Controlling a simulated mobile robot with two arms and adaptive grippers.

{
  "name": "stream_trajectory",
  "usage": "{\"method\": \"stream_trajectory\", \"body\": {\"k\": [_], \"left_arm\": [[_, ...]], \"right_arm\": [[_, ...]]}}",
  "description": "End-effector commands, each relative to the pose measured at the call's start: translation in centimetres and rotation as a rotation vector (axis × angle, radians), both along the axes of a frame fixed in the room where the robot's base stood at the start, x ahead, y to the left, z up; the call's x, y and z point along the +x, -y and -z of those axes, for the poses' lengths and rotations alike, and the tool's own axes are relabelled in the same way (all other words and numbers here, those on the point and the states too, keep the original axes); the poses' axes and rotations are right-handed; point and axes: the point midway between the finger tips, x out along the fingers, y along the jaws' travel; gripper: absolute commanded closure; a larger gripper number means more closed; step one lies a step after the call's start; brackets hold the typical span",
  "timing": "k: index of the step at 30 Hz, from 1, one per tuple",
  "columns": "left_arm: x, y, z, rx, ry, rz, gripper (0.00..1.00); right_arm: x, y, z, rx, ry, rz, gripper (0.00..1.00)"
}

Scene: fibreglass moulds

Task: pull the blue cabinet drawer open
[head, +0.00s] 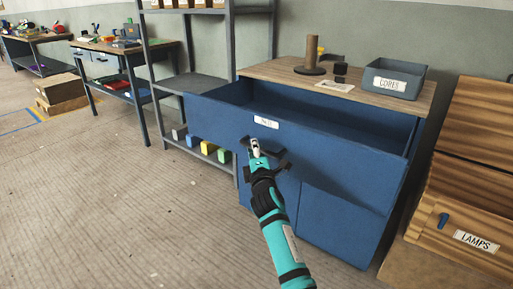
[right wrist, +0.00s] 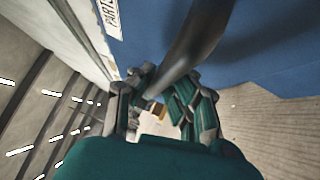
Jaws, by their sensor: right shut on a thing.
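The blue cabinet (head: 345,228) stands at the centre right with a wooden top. Its wide upper drawer (head: 325,152) is pulled well out, and its empty-looking inside shows behind the front panel. A white label (head: 266,122) is on the drawer front, and part of it shows in the right wrist view (right wrist: 108,17). My right gripper (head: 256,147) is at the drawer front just below the label. In the right wrist view, its fingers (right wrist: 161,100) are shut on the dark curved drawer handle (right wrist: 195,42). My left gripper is in neither view.
A grey bin marked CORES (head: 394,82) and a brown spool-like post (head: 312,58) stand on the cabinet top. A grey shelf rack (head: 190,82) is close on the left. Wooden LAMPS crates (head: 458,225) stand on the right. The floor in front is clear.

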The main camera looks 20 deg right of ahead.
Motion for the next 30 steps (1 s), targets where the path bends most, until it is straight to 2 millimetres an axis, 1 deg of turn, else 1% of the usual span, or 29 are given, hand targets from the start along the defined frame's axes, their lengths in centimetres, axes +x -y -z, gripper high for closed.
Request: {"method": "stream_trajectory", "body": {"k": [1, 14, 15, 20, 27, 30], "left_arm": [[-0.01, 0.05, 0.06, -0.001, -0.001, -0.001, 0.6], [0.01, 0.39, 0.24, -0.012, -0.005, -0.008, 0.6], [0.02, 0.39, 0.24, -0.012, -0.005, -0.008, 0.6], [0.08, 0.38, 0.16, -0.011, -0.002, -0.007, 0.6], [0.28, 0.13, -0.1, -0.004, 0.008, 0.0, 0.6], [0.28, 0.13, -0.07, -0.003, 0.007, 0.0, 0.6]], "right_arm": [[-0.05, -0.15, -0.28, 0.003, 0.006, -0.002, 1.0], [-0.11, -0.25, -0.33, 0.003, 0.007, -0.003, 1.0], [-0.1, -0.24, -0.33, 0.003, 0.007, -0.003, 0.83], [-0.1, -0.22, -0.25, 0.002, 0.005, -0.002, 0.62], [-0.12, -0.18, -0.12, 0.001, 0.002, -0.001, 0.62], [-0.46, -0.17, -0.05, 0.0, 0.003, 0.0, 0.62]]}}
